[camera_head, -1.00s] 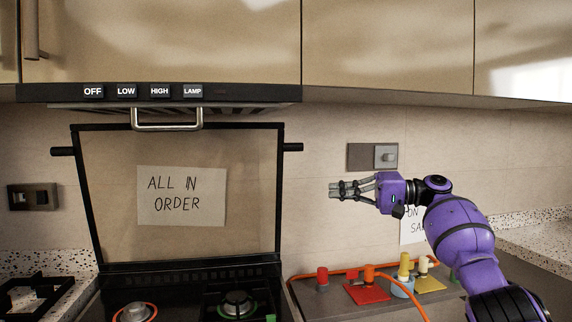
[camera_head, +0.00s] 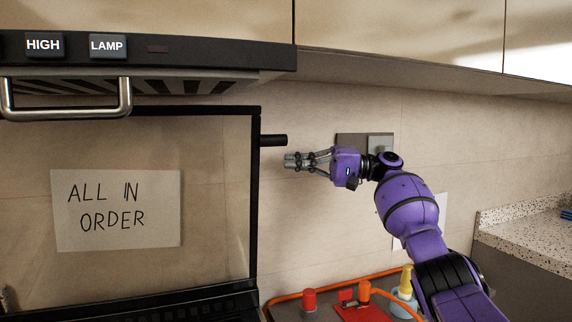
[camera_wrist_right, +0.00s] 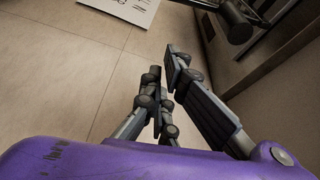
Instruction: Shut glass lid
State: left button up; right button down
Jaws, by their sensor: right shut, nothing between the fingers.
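The glass lid (camera_head: 215,165) stands upright behind the cooker in the head view, a clear pane in a black frame. A short black peg (camera_head: 273,140) sticks out from its right edge. My right gripper (camera_head: 289,160) is shut and empty. Its fingertips point left and appear just below the peg's outer end, with a small gap in the picture. In the right wrist view the shut fingers (camera_wrist_right: 160,95) show, with a black rounded part (camera_wrist_right: 237,28) at the top right, probably the peg. My left gripper is not in view.
A range hood (camera_head: 190,55) with a metal handle (camera_head: 68,112) hangs above the lid. A paper reading "ALL IN ORDER" (camera_head: 116,210) shows at the lid. A wall switch plate (camera_head: 352,140) is behind my right gripper.

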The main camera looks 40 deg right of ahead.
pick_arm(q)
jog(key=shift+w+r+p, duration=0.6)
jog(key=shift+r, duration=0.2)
pick_arm(e)
jog(key=w+a, duration=0.2)
jog(key=a, duration=0.5)
jog(key=shift+a+f, duration=0.15)
jog(key=shift+a, duration=0.25)
